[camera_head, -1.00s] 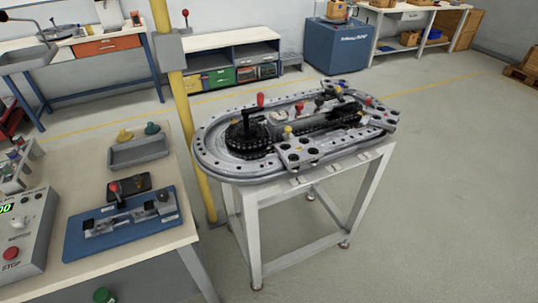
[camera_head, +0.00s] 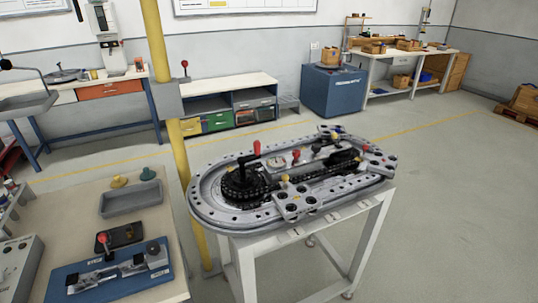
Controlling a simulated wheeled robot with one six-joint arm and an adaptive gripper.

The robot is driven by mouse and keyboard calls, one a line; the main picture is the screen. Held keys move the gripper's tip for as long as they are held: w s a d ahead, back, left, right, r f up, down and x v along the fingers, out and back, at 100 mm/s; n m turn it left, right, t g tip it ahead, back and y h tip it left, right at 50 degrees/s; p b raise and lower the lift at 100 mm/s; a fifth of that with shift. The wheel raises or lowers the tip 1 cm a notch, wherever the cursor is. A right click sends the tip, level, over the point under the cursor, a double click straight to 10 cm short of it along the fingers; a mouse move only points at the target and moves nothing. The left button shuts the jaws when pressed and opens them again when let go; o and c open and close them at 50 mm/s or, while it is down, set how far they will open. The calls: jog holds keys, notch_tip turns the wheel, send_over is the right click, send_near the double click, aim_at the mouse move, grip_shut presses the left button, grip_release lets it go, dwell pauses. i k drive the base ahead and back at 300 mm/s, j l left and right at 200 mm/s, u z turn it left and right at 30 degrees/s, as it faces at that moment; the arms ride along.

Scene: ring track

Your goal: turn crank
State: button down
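The crank (camera_head: 242,172) stands on a dark toothed wheel at the left end of the grey oval ring track (camera_head: 203,207). Its red handle (camera_head: 257,147) points up. The track lies on a white metal stand (camera_head: 240,262) in the middle of the view. A dark chain (camera_head: 310,179) runs along the track's middle towards its right end. My gripper is not in view.
A yellow post (camera_head: 160,60) with a grey box and red-knobbed lever (camera_head: 185,68) rises just left of the track. A workbench with a blue fixture (camera_head: 70,288) and a grey tray (camera_head: 130,199) fills the lower left. Floor right of the stand is clear.

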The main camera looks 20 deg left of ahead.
aim_at(243, 179)
jog(key=i+j+z, duration=0.15)
jog(key=i, duration=0.4)
jog(key=i+j+z, duration=0.2)
jog(key=i+j, duration=0.25)
jog(key=i, duration=0.1)
